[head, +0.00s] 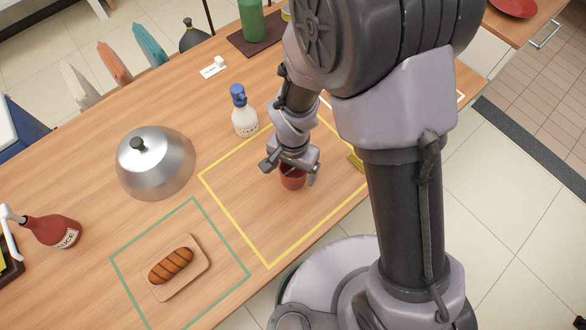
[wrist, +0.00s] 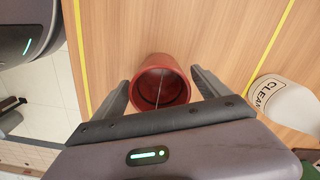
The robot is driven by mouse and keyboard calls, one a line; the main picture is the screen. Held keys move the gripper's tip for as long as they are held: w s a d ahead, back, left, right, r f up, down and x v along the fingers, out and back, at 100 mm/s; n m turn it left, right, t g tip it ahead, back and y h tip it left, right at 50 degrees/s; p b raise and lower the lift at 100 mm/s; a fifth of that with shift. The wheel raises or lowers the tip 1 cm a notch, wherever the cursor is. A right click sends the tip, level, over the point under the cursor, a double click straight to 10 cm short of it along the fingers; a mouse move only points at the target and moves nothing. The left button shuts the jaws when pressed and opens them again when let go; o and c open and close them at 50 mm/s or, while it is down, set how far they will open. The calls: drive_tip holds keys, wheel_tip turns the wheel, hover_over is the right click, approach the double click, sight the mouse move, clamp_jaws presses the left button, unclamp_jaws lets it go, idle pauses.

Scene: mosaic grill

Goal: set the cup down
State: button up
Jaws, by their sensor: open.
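The red cup (head: 292,179) stands on the wooden counter inside the yellow outlined rectangle. My gripper (head: 290,172) is right above and around it, partly hiding it in the head view. In the wrist view the cup (wrist: 160,82) shows its open round mouth between the two fingers of my gripper (wrist: 162,90). The fingers are open, one on each side of the cup, with a gap visible at the right finger. The cup's base is hidden from the head view by its own wall.
A white bottle with a blue cap (head: 243,112) stands left of my gripper. A metal dome (head: 155,165) is farther left. A yellow object (head: 356,161) is partly hidden by my arm. The yellow area's lower left is clear.

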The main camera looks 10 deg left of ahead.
drive_tip(key=w+d+r+t+y+p, duration=0.15)
drive_tip(key=d+r, duration=0.25)
drive_tip(key=r, duration=0.8)
drive_tip(key=d+r+t+p, duration=0.1)
drive_tip(key=d+r+p, duration=0.15)
drive_tip(key=r, duration=0.85)
drive_tip(key=s+d+r+t, duration=0.3)
drive_tip(key=s+d+r, duration=0.5)
drive_tip(key=r, duration=0.3)
drive_tip(key=shift+s+d+m, duration=0.15)
drive_tip(key=shift+d+m, duration=0.25)
drive_tip(key=shift+d, duration=0.3)
drive_tip(key=shift+f+y+b, duration=0.25)
drive_tip(key=shift+f+b, duration=0.45)
drive_tip(key=shift+b, duration=0.2)
